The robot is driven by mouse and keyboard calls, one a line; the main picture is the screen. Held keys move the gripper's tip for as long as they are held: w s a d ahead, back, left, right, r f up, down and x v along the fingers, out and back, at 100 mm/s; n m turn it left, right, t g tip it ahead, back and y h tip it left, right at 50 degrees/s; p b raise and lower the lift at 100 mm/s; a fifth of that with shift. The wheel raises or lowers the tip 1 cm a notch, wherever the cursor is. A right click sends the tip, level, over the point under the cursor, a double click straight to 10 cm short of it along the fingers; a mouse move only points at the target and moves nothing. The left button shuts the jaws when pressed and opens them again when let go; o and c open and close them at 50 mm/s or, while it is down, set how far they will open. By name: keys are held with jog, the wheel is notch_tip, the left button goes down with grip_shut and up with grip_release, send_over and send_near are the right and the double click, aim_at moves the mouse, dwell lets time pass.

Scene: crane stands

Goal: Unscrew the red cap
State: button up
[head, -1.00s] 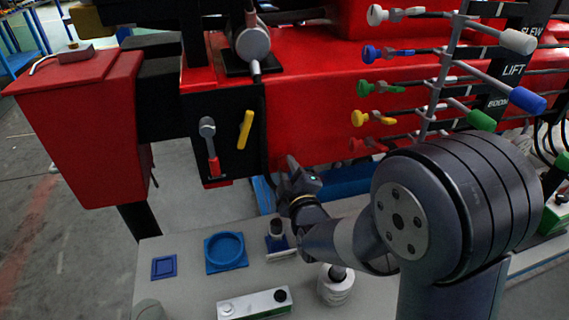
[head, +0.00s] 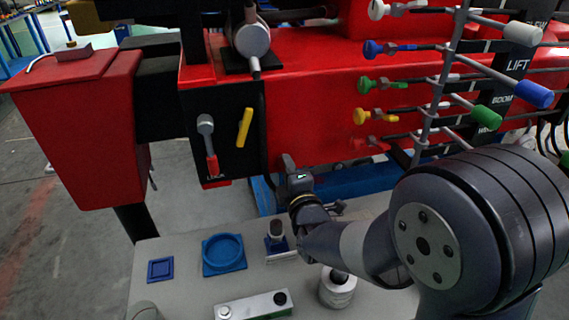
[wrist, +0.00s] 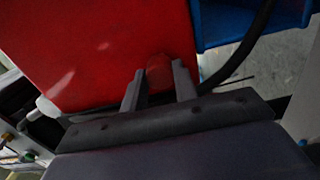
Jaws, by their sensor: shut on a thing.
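In the wrist view, my gripper (wrist: 159,88) has its two fingers on either side of a small rounded red cap (wrist: 159,70) and is shut on it. The cap stands against a large red surface, so its edges are hard to make out. In the head view, my gripper (head: 290,166) is in front of the lower edge of the red beam (head: 318,120). The cap between the fingers cannot be made out there.
Hose fittings with white, blue, green and yellow ends (head: 362,116) and a dim red one (head: 360,144) line the rack at right. Below stands a grey table (head: 190,296) with a blue round tray (head: 224,253) and a white-grey cylinder (head: 337,288). A black hose (wrist: 240,60) runs close by my fingers.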

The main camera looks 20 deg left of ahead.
jog(key=n+b, duration=0.1)
jog(key=n, duration=0.3)
jog(key=shift+f, duration=0.1)
jog(key=shift+n+b, duration=0.55)
jog(key=shift+n, duration=2.15)
jog(key=n, duration=0.5)
jog(key=shift+s+b, duration=0.1)
jog(key=shift+b, duration=0.2)
